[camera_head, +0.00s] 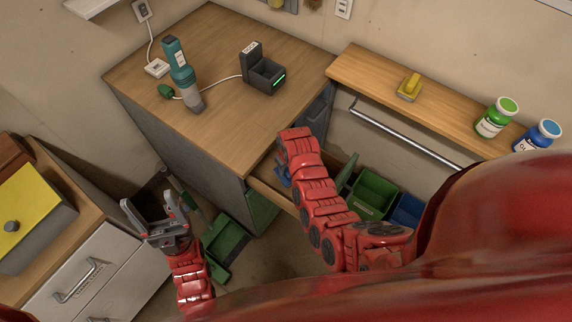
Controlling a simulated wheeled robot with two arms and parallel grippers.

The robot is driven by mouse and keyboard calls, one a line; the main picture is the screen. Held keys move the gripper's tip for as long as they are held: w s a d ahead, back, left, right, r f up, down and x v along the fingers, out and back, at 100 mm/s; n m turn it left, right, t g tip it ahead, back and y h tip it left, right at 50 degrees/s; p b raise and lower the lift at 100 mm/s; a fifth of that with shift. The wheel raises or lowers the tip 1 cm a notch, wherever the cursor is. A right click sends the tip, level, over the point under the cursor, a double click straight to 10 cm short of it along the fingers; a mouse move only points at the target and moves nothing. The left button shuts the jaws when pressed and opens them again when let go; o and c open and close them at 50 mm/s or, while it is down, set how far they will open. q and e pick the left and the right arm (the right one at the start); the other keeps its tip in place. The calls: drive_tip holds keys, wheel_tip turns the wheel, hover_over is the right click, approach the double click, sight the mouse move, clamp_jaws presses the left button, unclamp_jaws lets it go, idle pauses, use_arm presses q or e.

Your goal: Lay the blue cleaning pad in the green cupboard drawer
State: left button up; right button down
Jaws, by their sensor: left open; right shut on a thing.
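The green cupboard (262,212) stands under the wooden worktop, and its open drawer (268,191) juts out to the right with a pale wooden edge. My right arm reaches over this drawer. My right gripper (283,168) points down at the drawer, mostly hidden behind its own wrist. It is shut on the blue cleaning pad (283,180), of which only a small blue piece shows. I cannot tell whether the pad touches the drawer's bottom. My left gripper (149,212) is open and empty, low on the left, away from the cupboard.
A shelf (440,105) with a rail (400,130) runs at right. Green bins (373,193) and a blue bin (408,210) sit below it. A drawer unit (95,275) stands at lower left.

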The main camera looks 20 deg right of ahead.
drive_tip(key=shift+w+d+r+p, duration=0.1)
drive_tip(key=shift+w+d+p, duration=0.1)
drive_tip(key=shift+w, duration=0.3)
drive_tip(key=shift+w+d+r+p, duration=0.1)
drive_tip(key=shift+w+p, duration=0.1)
drive_tip(key=shift+w, duration=0.25)
drive_tip(key=shift+a+f+p, duration=0.1)
drive_tip(key=shift+f+p, duration=0.2)
drive_tip(key=shift+f, duration=0.4)
drive_tip(key=shift+s, duration=0.1)
drive_tip(key=shift+f, duration=0.2)
drive_tip(key=shift+f, duration=0.15)
drive_tip(key=c, duration=0.6)
unclamp_jaws()
